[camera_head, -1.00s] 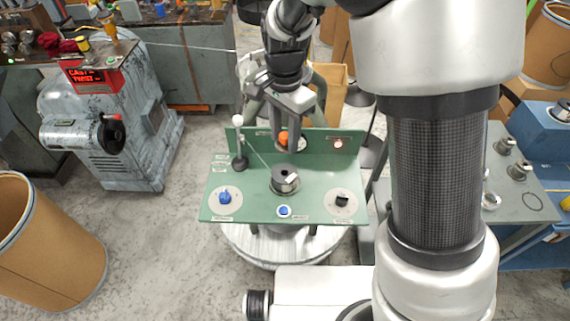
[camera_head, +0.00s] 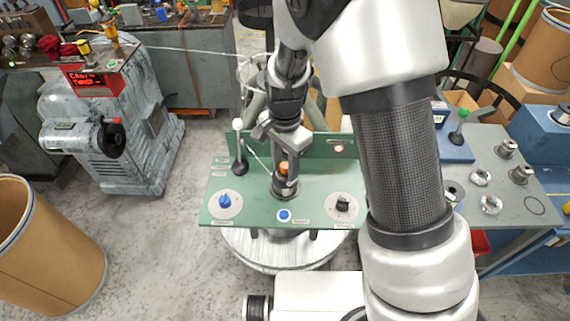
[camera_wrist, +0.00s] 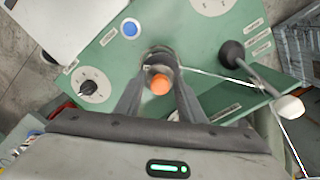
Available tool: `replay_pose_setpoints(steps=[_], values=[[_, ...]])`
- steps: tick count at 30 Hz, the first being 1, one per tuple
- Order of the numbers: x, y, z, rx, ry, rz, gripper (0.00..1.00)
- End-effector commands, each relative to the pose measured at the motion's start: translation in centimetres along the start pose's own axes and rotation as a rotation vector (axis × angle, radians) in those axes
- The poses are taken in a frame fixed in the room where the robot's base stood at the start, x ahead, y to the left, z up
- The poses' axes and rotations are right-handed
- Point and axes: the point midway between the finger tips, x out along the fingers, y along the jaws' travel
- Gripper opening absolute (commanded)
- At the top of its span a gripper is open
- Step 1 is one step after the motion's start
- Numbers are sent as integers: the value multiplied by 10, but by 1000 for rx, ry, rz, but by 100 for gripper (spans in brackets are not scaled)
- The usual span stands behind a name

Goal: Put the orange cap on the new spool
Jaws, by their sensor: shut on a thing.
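The orange cap (camera_head: 284,168) is between the fingers of my gripper (camera_head: 284,180). My gripper is shut on it and points down over the middle of the green panel. The spool (camera_head: 286,190) shows as a grey metal cylinder right under the fingertips in the head view. In the wrist view the orange cap (camera_wrist: 160,84) lies between the fingertips, with the spool's rim (camera_wrist: 160,58) around and beyond it. I cannot tell whether the cap touches the spool.
The green panel (camera_head: 240,208) carries a blue knob (camera_head: 225,200), a black knob (camera_head: 343,203), a blue button (camera_head: 284,215) and a lever with a white ball (camera_head: 238,124). A thin wire runs from the lever side to the spool. A grey bench (camera_head: 520,190) stands at right.

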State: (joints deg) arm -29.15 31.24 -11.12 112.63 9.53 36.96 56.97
Motion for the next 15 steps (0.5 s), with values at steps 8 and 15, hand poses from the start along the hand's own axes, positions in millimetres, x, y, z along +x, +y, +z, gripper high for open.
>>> replay_pose_setpoints(steps=[8, 15], values=[[10, 0, 0, 0, 0, 0, 9], [11, 0, 0, 0, 0, 1, 54]])
